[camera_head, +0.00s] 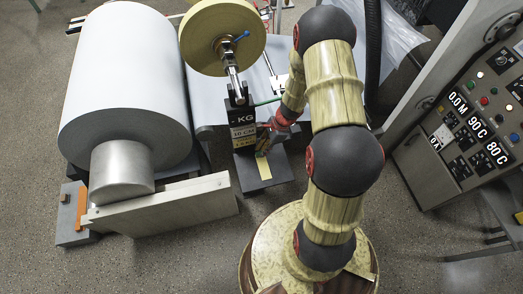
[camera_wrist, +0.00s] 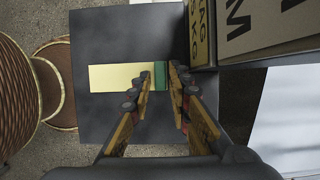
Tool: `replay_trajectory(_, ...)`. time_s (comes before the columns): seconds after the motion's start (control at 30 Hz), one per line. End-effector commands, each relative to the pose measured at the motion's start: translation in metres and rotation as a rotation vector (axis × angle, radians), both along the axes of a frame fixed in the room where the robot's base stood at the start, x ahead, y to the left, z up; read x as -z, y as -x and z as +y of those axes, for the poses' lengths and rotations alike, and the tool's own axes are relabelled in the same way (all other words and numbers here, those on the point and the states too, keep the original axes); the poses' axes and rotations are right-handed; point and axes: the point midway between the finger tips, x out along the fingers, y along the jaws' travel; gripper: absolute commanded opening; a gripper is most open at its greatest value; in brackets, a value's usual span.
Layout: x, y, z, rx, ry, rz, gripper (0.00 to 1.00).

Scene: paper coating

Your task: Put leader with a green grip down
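The leader is a pale yellow strip (camera_wrist: 115,77) with a green grip (camera_wrist: 160,76) at its right end in the wrist view. The strip lies over a dark grey plate and looks flat; any small gap beneath it cannot be judged. My gripper (camera_wrist: 162,78) has one finger on each side of the green grip, close against it, with the grip filling the space between the fingertips. In the head view the strip (camera_head: 263,167) shows on the plate just below my gripper (camera_head: 266,138), and the green grip is not clear there.
A large white paper roll (camera_head: 125,85) is at the left and a yellow reel (camera_head: 222,32) at the top. A control panel (camera_head: 475,125) stands right.

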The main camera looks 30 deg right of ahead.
Motion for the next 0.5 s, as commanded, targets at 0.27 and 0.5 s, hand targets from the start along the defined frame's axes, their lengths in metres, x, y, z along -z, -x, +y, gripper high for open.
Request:
replay_trajectory(0.27,-0.059,0.005,-0.022,0.002,0.002,-0.002,0.19)
replay_trajectory(0.5,-0.090,0.009,-0.035,0.001,0.001,-0.002,0.19)
